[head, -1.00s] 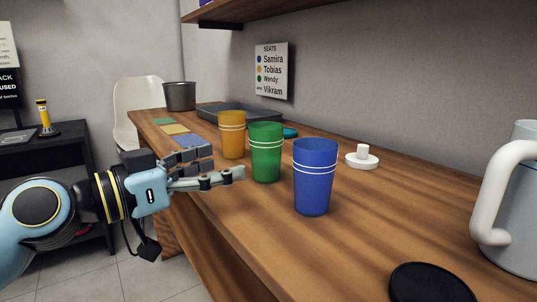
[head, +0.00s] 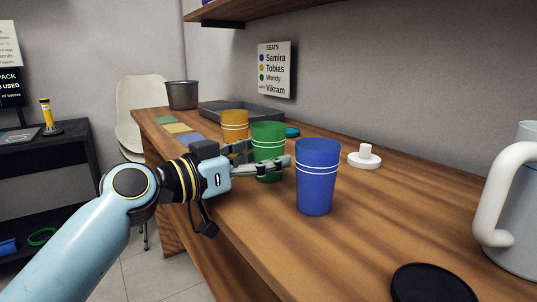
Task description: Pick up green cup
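The green cup (head: 268,138) stands upright on the wooden counter, between the yellow cup (head: 234,121) and the blue cup (head: 317,177). My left gripper (head: 268,158) is at the green cup with its fingers spread. One finger passes in front of the cup's lower part, on the blue cup's side. The other reaches in on the yellow cup's side, and its tip is hidden. I cannot tell whether either finger touches the green cup. My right gripper is out of view.
A grey jug (head: 520,215) and a black disc (head: 432,284) are at the right. The counter (head: 370,225) right of the blue cup is clear.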

